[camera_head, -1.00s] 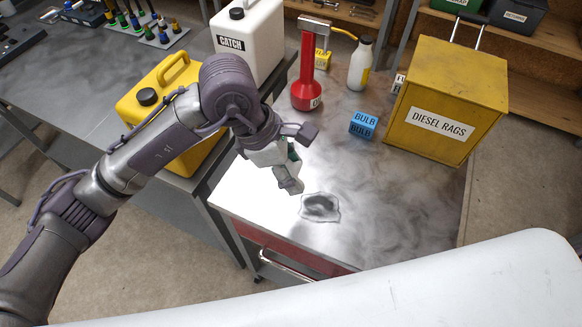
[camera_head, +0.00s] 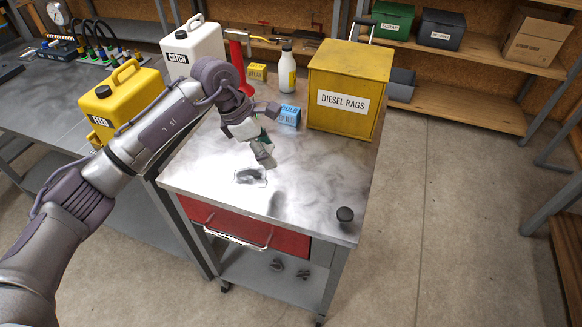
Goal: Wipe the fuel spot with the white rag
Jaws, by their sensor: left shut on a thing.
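The fuel spot (camera_head: 250,176) is a dark blotch with a pale, uneven rim on the grey top of the red cart. My left gripper (camera_head: 264,158) reaches in from the left and points down, just behind and slightly right of the spot. It is shut on a small pale thing, which I take to be the white rag (camera_head: 262,149); the fingers hide most of it. I cannot tell whether it touches the cart top. My right gripper is not in view.
A yellow DIESEL RAGS box (camera_head: 350,88), blue BULB box (camera_head: 289,115), white bottle (camera_head: 286,72) and red tool (camera_head: 241,60) stand at the cart's back. A black round cap (camera_head: 345,214) is near its front right corner. Yellow FEED can (camera_head: 120,100) and white CATCH can (camera_head: 193,48) stand left.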

